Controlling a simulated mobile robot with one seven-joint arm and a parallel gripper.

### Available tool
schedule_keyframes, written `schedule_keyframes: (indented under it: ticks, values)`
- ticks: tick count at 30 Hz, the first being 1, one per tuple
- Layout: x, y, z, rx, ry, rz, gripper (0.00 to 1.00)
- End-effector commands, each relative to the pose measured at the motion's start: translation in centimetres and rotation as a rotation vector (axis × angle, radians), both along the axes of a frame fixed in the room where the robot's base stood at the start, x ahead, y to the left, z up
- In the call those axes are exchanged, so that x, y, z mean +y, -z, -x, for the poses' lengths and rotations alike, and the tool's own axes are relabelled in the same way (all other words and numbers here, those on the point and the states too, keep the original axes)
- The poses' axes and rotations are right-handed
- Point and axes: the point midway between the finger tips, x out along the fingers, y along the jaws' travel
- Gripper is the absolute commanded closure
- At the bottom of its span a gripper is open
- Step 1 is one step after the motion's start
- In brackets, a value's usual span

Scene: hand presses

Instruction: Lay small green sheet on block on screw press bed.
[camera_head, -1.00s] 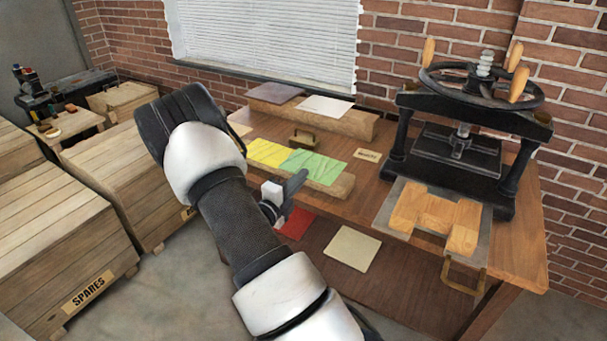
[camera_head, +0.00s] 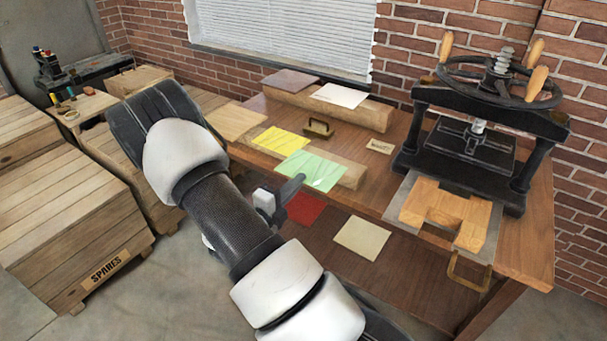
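The small green sheet (camera_head: 325,171) is at my gripper (camera_head: 298,181), in front of the long wooden block on the table. The dark finger tip overlaps its lower left edge, and the sheet has moved along with the gripper, so I take it as held. The other finger is hidden. The screw press (camera_head: 481,125) stands at the right end of the table. Its grey bed plate (camera_head: 403,201) sticks out in front with a brass handle (camera_head: 458,272). A notched pale wooden block (camera_head: 445,210) lies on the bed, its top bare.
A brass-handled object (camera_head: 319,128) and a small label (camera_head: 380,146) are behind. Red (camera_head: 304,208) and cream (camera_head: 362,238) sheets lie on a lower shelf. Crates (camera_head: 80,220) stand left.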

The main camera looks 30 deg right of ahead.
Motion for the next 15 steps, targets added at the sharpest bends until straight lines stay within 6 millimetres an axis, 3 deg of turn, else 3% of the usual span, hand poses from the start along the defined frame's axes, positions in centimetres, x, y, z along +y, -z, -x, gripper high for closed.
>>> schedule_keyframes:
  ticks: [15]
  values:
    - [5.9, -0.1, 2.3, 0.001, -0.003, -0.002, 1.0]
